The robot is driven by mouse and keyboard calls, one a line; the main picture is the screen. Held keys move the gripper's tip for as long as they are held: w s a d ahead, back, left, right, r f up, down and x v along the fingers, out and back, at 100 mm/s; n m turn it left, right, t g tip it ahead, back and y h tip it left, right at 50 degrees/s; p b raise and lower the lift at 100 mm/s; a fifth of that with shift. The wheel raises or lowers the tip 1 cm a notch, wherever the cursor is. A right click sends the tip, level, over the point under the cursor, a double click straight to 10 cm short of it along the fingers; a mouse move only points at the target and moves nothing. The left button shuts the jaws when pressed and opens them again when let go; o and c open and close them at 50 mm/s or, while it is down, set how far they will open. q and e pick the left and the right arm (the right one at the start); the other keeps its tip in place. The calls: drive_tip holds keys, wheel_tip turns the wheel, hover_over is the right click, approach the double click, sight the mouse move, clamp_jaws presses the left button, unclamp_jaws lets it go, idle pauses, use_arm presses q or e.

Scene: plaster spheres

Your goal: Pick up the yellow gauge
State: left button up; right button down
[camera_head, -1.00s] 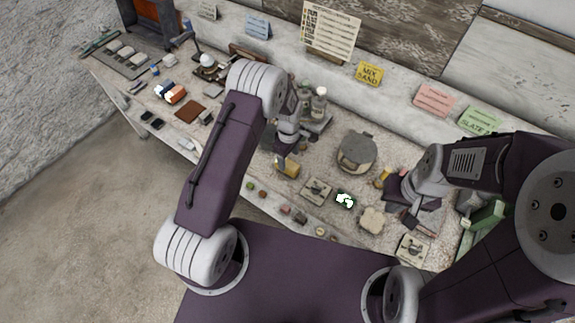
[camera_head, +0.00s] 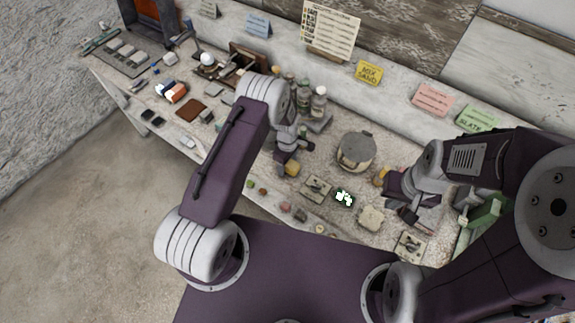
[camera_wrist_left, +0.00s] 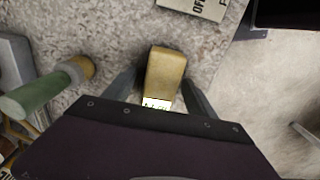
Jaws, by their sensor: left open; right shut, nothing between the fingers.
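The yellow gauge (camera_wrist_left: 165,75) is a small yellow block with a white printed label at its near end. In the left wrist view it lies between the two spread fingers of my left gripper (camera_wrist_left: 158,88), with a gap on each side. In the head view the gauge (camera_head: 292,169) shows as a yellow patch beside my left gripper (camera_head: 284,164), partly hidden by it. My left gripper is open and low over the bench. My right gripper (camera_head: 408,214) is shut and empty at the right side of the bench.
A round grey lidded pot (camera_head: 356,152) stands right of the gauge. Bottles (camera_head: 319,103) stand behind my left gripper. A switch plate (camera_head: 316,188) lies nearby in front. In the wrist view a green-handled tool (camera_wrist_left: 40,92) lies left. The bench's front edge is close.

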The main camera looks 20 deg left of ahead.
sight(290, 161)
idle(0.3)
use_arm(q)
clamp_jaws()
drive_tip(key=shift+r+p, duration=0.35)
drive_tip(key=shift+r, duration=0.05)
drive_tip(key=shift+r+b, duration=0.35)
drive_tip(key=r, duration=0.1)
drive_tip(key=r+b, duration=0.1)
drive_tip(key=r, duration=0.1)
drive_tip(key=shift+w+d, duration=0.2)
drive_tip(key=shift+d, duration=0.2)
drive_tip(key=w+d+r+b, duration=0.3)
drive_tip(key=d+r, duration=0.4)
drive_tip(key=d, duration=0.3)
drive_tip(key=shift+w+b, duration=0.25)
drive_tip(key=shift+b, duration=0.05)
